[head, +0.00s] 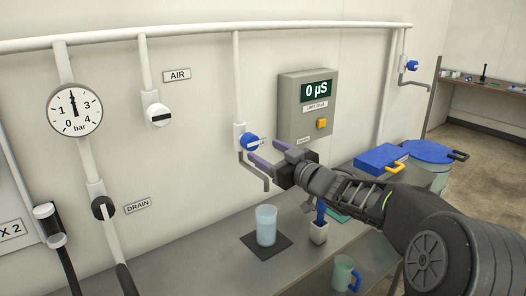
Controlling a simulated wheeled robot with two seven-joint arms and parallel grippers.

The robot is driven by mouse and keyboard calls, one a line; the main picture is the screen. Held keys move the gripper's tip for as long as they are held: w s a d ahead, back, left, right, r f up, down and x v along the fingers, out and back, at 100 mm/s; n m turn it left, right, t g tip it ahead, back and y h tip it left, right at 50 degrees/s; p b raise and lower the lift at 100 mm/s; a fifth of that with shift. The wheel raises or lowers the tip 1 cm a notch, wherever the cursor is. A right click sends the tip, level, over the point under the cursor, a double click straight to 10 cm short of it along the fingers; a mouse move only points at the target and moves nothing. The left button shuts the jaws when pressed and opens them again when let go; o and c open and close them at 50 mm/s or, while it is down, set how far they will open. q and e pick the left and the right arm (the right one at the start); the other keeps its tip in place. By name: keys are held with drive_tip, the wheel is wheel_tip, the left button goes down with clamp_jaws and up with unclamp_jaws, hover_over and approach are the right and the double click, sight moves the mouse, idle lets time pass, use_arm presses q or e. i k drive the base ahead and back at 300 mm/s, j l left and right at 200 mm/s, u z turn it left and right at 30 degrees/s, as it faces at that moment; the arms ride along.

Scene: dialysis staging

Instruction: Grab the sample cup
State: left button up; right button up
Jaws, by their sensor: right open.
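A pale blue, translucent cup (266,226) stands upright on a dark square mat (252,243) on the grey counter. A pale green mug (342,273) with a blue handle stands nearer, at the lower right. No label shows which of them is the sample cup. My right gripper (268,153) is open and empty, with purple fingertips. It is up by the wall, in front of the blue-handled tap (249,141), above the pale blue cup and apart from it. My left gripper is out of view.
A small white holder (318,233) with a blue item stands right of the mat. A blue box (380,158) and a blue-lidded container (427,151) are at the right. A meter box (292,108) reading 0 µS and a pressure gauge (75,109) are on the wall.

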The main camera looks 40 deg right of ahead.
sight(265, 215)
drive_tip(key=k, duration=1)
